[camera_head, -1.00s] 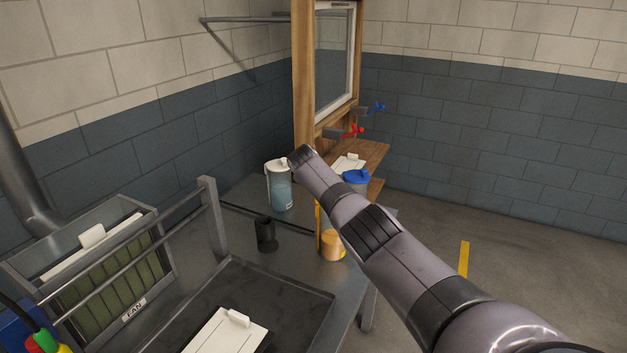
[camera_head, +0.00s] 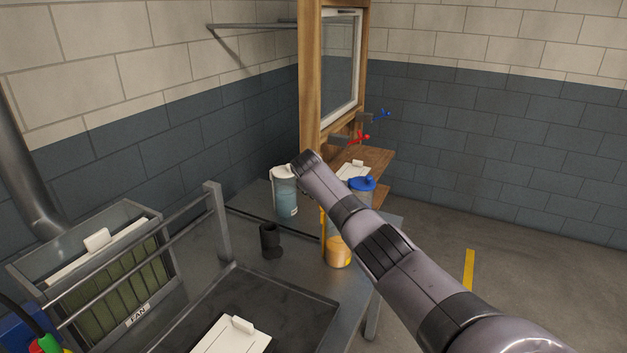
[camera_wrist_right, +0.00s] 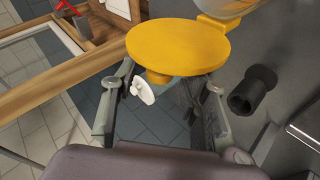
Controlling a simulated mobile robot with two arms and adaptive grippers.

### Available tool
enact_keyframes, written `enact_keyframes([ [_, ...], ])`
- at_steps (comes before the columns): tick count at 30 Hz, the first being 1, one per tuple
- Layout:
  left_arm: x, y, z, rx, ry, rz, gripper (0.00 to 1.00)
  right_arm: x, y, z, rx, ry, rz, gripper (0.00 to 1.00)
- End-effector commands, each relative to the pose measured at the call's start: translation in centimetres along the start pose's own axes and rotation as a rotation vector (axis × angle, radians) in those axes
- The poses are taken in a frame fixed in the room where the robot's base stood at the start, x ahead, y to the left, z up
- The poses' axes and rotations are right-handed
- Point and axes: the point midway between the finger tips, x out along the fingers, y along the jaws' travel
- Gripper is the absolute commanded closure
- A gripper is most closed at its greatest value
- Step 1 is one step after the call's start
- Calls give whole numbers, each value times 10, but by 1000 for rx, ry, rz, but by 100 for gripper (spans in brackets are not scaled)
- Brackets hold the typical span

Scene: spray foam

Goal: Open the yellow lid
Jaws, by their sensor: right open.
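The round yellow lid (camera_wrist_right: 180,45) fills the upper middle of the right wrist view, with a small yellow knob (camera_wrist_right: 158,77) on its lower side. A yellow tab joins it to a pale container at the top edge. In the head view a yellow strip (camera_head: 322,229), seemingly the lid edge-on, stands upright beside the orange container (camera_head: 338,254) on the bench. My right gripper (camera_wrist_right: 168,78) is open, its fingers apart on either side of the knob; contact with the lid cannot be told. My arm hides this gripper in the head view. My left gripper is out of view.
A black cup (camera_head: 269,240) stands left of the orange container and also shows in the wrist view (camera_wrist_right: 252,90). A white-topped bluish container (camera_head: 285,194) and a blue-lidded container (camera_head: 361,188) stand behind. A wooden window frame (camera_head: 310,85) rises at the back.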

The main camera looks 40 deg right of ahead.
Motion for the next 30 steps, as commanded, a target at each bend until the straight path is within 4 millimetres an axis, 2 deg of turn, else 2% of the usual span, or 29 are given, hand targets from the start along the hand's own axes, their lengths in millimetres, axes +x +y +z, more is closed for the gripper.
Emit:
enact_keyframes([
  [18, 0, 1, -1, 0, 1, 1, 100, -87, -1, 0, 0, 3, 0, 59],
  [24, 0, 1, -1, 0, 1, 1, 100, -101, 0, 0, 0, 1, 0, 59],
  [30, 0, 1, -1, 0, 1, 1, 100, -103, -1, 0, 0, 1, 0, 59],
])
